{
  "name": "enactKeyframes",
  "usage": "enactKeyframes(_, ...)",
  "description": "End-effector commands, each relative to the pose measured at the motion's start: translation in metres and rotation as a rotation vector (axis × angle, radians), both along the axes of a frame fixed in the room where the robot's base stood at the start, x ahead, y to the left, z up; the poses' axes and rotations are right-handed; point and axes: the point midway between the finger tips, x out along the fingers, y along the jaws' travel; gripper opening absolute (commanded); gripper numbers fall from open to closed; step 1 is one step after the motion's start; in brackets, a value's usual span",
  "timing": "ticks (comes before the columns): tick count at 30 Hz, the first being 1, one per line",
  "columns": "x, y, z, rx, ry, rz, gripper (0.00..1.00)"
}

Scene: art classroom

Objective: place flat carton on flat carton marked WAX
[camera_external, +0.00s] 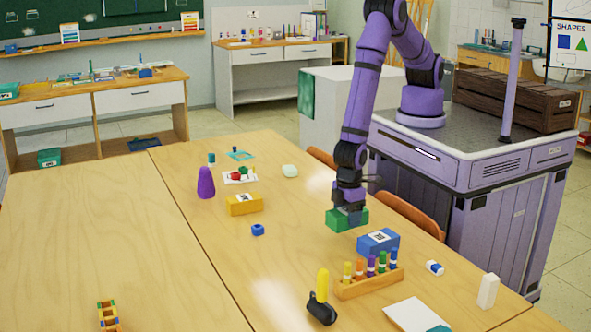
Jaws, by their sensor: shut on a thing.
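My purple arm reaches down over the table, and my gripper (348,207) is shut on a green flat carton (340,220). The fingers hide part of its top. The green carton is just behind and left of a blue flat carton (378,243) with a white label on top. A yellow-orange flat carton (244,205) with a white label lies further left. The label print is too small to read, so I cannot tell which carton is marked WAX. The gap between the green carton and the table is hard to judge.
In front of the blue carton stands a wooden rack (369,284) of coloured markers. A black-and-yellow tool (321,298), white block (488,291) and paper (415,315) lie nearby. The left table is mostly clear.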

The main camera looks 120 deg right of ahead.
Motion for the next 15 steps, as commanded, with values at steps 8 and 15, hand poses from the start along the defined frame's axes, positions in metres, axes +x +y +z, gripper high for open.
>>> enactKeyframes(8,0.026,-0.077,0.013,0.000,-0.002,-0.021,0.36)
enactKeyframes(15,0.040,-0.176,0.029,0.000,-0.001,-0.033,0.36)
